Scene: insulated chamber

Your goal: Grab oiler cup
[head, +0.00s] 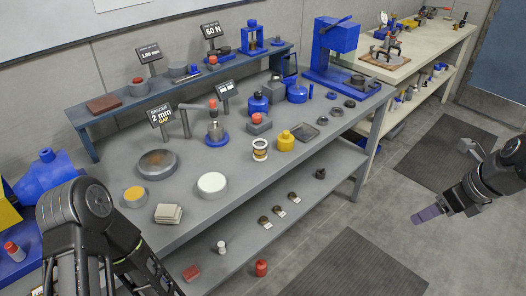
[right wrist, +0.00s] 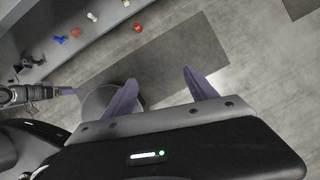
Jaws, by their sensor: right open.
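Several small vessels stand on the grey workbench (head: 205,225) in the head view, and I cannot tell for sure which one is the oiler cup. A yellow cup-like vessel with a short top (head: 286,142) stands near the bench's middle front edge. Blue vessels (head: 258,104) stand behind it. My right gripper (head: 428,214) is open and empty over the floor, well right of the bench; its purple fingers show apart in the right wrist view (right wrist: 158,95). My left arm is at the lower left; its gripper (right wrist: 68,90) shows side-on in the right wrist view.
A blue press (head: 335,50) stands at the bench's far end. A white-topped round part (head: 212,184), a dark round dish (head: 157,163) and a striped spool (head: 260,149) sit on the bench. A raised shelf (head: 185,80) runs behind.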

